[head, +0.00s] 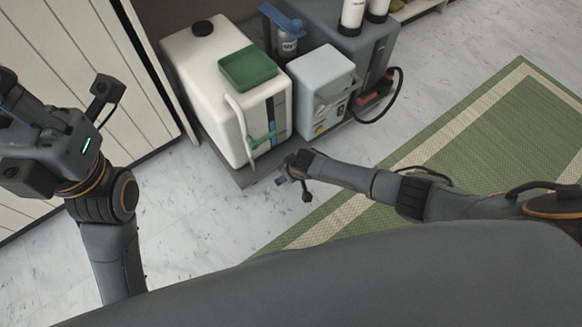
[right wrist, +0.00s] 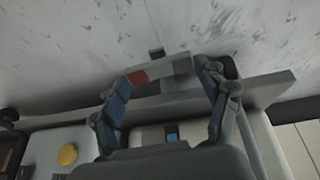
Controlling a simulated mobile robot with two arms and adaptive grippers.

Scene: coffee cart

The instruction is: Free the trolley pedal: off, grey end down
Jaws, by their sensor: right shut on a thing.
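The pedal (right wrist: 165,70) is a short pale grey bar with a red patch at its left end in the right wrist view. It stands out beyond the trolley's edge. My right gripper (right wrist: 160,72) has its two fingers at the bar's two ends and is shut on it. Which end is lower I cannot tell. In the head view my right gripper (head: 287,173) is low at the front edge of the grey trolley (head: 247,177), and the pedal is too small to make out. My left gripper (head: 12,100) is raised at the far left, apart from everything; its fingers are unclear.
The trolley carries a white tank (head: 205,85) with a green lid, a pale grey box (head: 320,85) and a dark machine (head: 375,50) with a black cable. A green mat (head: 480,140) lies right of it, a panelled cabinet (head: 75,80) left. Marble floor in front is clear.

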